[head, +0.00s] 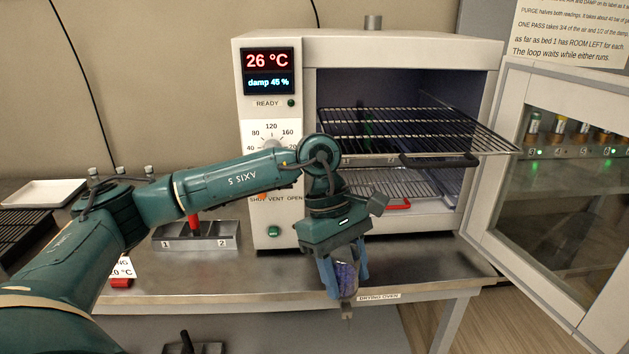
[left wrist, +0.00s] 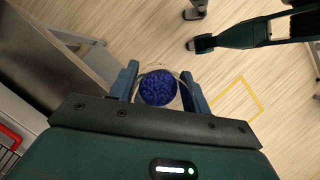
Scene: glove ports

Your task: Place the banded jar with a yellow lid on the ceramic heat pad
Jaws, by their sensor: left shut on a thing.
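My left gripper (head: 346,278) hangs pointing down in front of the oven, over the bench's front edge. It is shut on a clear container with blue-violet contents (head: 347,274). In the left wrist view the container shows as a round clear rim around blue grains (left wrist: 158,88), between the two blue fingers (left wrist: 162,92); no lid shows on it. I cannot make out a banded jar with a yellow lid for certain. Small capped vials (head: 558,132), some with yellowish or orange caps, stand behind the glass at right. I cannot identify the ceramic heat pad. My right gripper is not seen.
The drying oven (head: 370,48) stands open, with a wire shelf (head: 400,128) pulled partly out and its door (head: 550,190) swung right. A two-place metal block (head: 195,236) and a white tray (head: 45,192) are at left. The bench front (head: 250,287) is mostly clear.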

